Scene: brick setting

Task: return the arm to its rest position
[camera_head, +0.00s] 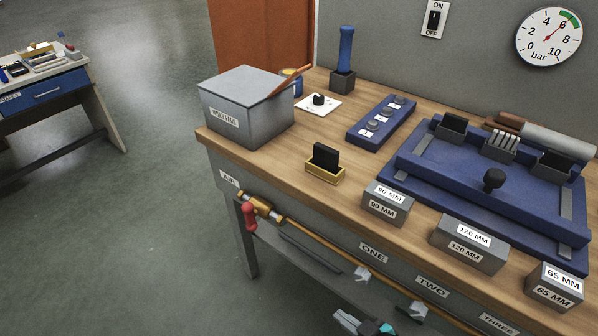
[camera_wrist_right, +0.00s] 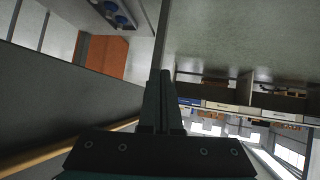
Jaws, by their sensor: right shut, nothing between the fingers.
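My right gripper (camera_head: 362,325) shows only in part at the bottom edge of the head view, low in front of the workbench and below its top. In the right wrist view its two dark fingers (camera_wrist_right: 161,100) lie together, shut, with nothing between them. It is apart from the things on the bench top. My left gripper is not in either view.
The wooden workbench (camera_head: 322,205) carries a grey box, blue fixture (camera_head: 450,172) and labelled grey blocks (camera_head: 468,244). A long bar with a red handle (camera_head: 249,217) runs along its front. Open floor (camera_head: 130,220) lies left, with another bench (camera_head: 50,92) beyond.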

